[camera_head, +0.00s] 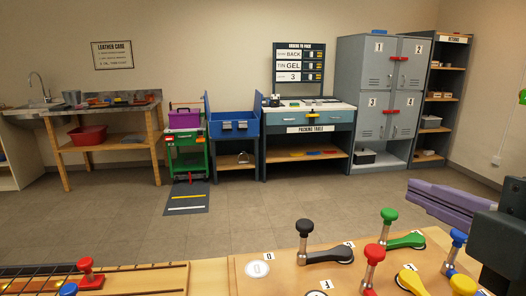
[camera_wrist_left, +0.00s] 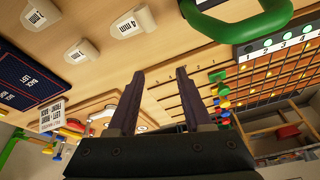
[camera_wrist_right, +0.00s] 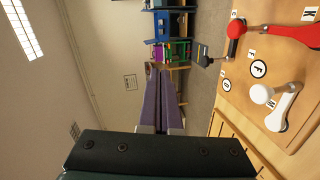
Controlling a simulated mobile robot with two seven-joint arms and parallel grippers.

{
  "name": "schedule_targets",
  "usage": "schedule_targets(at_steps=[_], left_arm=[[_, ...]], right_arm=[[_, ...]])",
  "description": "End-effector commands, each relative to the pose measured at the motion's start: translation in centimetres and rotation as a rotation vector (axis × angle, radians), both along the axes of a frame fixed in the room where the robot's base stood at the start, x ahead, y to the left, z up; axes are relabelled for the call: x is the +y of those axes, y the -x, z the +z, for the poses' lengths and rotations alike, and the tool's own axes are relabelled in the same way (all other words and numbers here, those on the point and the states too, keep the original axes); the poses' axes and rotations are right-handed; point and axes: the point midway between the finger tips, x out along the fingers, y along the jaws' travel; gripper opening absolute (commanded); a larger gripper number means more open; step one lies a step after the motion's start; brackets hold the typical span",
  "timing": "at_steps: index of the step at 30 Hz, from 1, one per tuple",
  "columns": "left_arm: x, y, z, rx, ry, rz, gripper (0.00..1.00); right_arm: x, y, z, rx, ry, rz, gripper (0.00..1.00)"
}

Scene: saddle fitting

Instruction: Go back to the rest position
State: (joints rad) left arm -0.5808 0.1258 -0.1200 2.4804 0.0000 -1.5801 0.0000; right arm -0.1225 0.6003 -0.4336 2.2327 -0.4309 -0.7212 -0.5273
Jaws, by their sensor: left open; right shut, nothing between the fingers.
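My right gripper (camera_head: 412,192) comes into the head view from the right edge. Its purple fingers are shut, empty, and point left above the far edge of the board with knobbed levers. In the right wrist view its two fingers (camera_wrist_right: 158,72) lie together with nothing between them. My left gripper (camera_wrist_left: 159,74) shows only in the left wrist view. Its two dark purple fingers stand apart with nothing held between them, over a wooden bench surface. The left arm is out of the head view.
A wooden board (camera_head: 245,284) carries levers with black (camera_head: 304,227), green (camera_head: 389,214), red and other knobs below my right gripper. A green handle (camera_wrist_left: 240,28) shows near my left gripper. A packing table (camera_head: 310,128) and lockers (camera_head: 380,95) stand far back; the floor (camera_head: 270,205) between is mostly clear.

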Motion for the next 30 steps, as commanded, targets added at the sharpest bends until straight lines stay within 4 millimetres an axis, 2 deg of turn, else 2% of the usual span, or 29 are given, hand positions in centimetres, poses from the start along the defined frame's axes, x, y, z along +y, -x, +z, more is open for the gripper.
schedule_targets(at_steps=[1, 3, 6, 10, 15, 21, 27, 29, 30], left_arm=[[0.0, 0.0, 0.0, 0.000, 0.000, 0.000, 0.50], [0.0, 0.0, 0.0, 0.000, 0.000, 0.001, 0.50], [0.0, 0.0, 0.0, 0.000, 0.001, 0.001, 0.50], [-0.1, 0.0, 0.0, 0.000, 0.003, 0.002, 0.50], [-0.2, 0.0, 0.0, 0.000, 0.008, 0.006, 0.50], [-0.3, 0.0, 0.0, 0.000, 0.012, 0.009, 0.50], [-0.3, 0.0, 0.0, -0.001, 0.010, 0.007, 0.50], [-0.2, 0.0, 0.0, -0.001, 0.010, 0.006, 0.50], [-0.2, 0.0, 1.3, 0.001, 0.008, 0.006, 0.50]], right_arm=[[-2.3, 1.8, -2.6, 0.137, -0.097, -0.118, 0.00], [-4.9, 4.4, -5.6, 0.293, -0.207, -0.272, 0.00], [-7.5, 8.4, -8.7, 0.471, -0.317, -0.459, 0.00], [-9.7, 13.6, -11.4, 0.650, -0.407, -0.667, 0.00], [-11.5, 20.3, -13.3, 0.839, -0.471, -0.916, 0.00], [-7.1, 20.9, -14.4, 0.901, -0.684, -0.953, 0.00], [-2.7, 21.0, -14.7, 0.958, -0.888, -0.980, 0.00], [-1.4, 21.0, -14.7, 0.974, -0.949, -0.988, 0.00], [-1.1, 20.9, -13.3, 0.977, -0.962, -0.990, 0.00]])
